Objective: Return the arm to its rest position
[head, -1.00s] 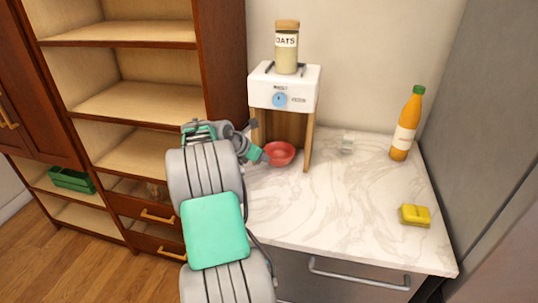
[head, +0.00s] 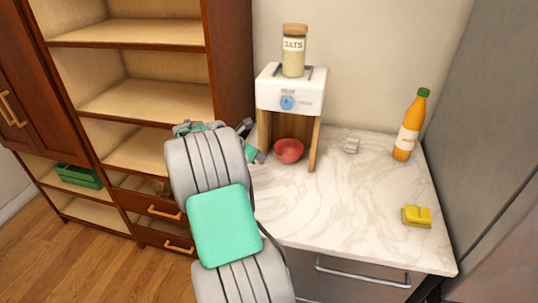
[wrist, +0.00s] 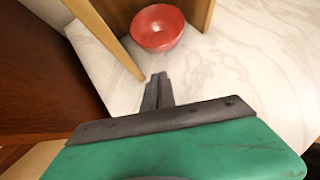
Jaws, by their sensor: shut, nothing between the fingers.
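My gripper (wrist: 157,90) is shut and empty in the wrist view, its fingertips together above the marble counter. In the head view my arm rises from the bottom and covers most of the gripper, which is left of the dispenser. A red bowl (head: 289,150) stands under the white dispenser (head: 291,90), between its wooden side panels. The bowl also shows in the wrist view (wrist: 158,27), beyond my fingertips and apart from them.
An oats jar (head: 293,52) stands on the dispenser. An orange bottle (head: 410,126), a yellow sponge (head: 416,216) and a small pale object (head: 351,145) are on the counter (head: 350,200). Wooden shelves (head: 145,98) stand at left with a green crate (head: 79,176). The counter's middle is clear.

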